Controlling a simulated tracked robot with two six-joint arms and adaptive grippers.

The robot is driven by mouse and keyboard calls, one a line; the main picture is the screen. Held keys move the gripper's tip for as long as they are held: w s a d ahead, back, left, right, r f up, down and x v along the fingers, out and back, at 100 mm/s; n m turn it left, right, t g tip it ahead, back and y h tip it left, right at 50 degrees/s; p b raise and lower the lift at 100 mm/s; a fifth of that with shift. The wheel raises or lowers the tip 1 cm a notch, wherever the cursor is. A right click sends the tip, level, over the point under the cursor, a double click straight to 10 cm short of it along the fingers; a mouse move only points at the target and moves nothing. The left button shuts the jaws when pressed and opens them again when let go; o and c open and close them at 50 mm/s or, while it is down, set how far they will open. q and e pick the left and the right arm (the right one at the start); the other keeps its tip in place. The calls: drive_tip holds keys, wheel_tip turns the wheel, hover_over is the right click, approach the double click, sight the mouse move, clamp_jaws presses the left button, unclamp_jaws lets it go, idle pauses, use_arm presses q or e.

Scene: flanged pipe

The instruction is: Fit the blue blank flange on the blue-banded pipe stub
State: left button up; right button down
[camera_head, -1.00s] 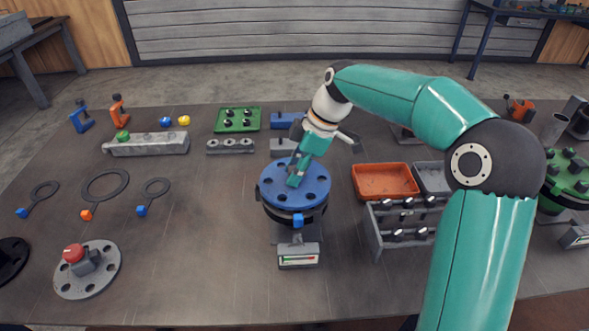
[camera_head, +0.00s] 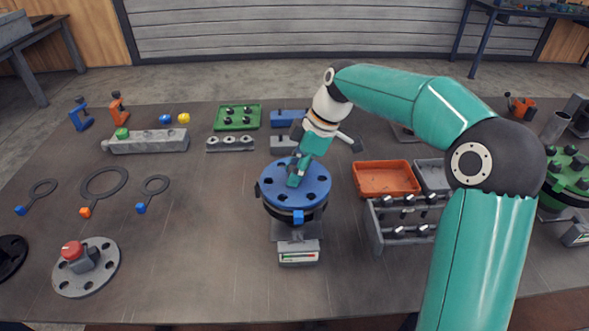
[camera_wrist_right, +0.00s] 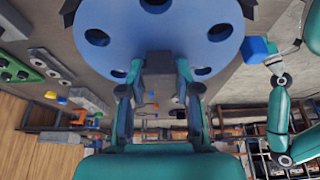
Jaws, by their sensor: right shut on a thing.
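The blue blank flange (camera_head: 316,182) is a round disc with bolt holes, lying about level over the dark pipe stub (camera_head: 311,217) in the middle of the table. A small blue tag (camera_head: 298,217) shows on the stub's front side. I cannot tell whether the flange touches the stub's face. My right gripper (camera_head: 295,178) points down at the flange's middle and is shut on it; the fingers hide the gripped part. In the right wrist view the flange (camera_wrist_right: 160,40) fills the top, beyond my fingers. My left gripper is not in the head view.
A grey box with a lit display (camera_head: 299,257) stands in front of the stub. An orange tray (camera_head: 386,179) and a grey bolt rack (camera_head: 378,235) are to the right. Gaskets with handles (camera_head: 103,183) and a grey flange with a red knob (camera_head: 87,268) are left. Bare table lies between.

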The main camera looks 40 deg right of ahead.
idle(0.4)
drive_tip(key=c, duration=0.7)
unclamp_jaws()
drive_tip(key=shift+c, duration=0.2)
drive_tip(key=shift+f, duration=0.1)
drive_tip(key=w+a+p+v, duration=0.1)
drive_tip(key=p+v, duration=0.3)
drive_tip(key=v, duration=0.6)
drive_tip(key=a+r+p+v, duration=0.1)
drive_tip(key=p+v, duration=0.4)
drive_tip(key=v, duration=0.5)
drive_tip(key=shift+w+a+r, duration=0.3)
drive_tip(key=shift+w+a, duration=0.1)
drive_tip(key=shift+a, duration=0.05)
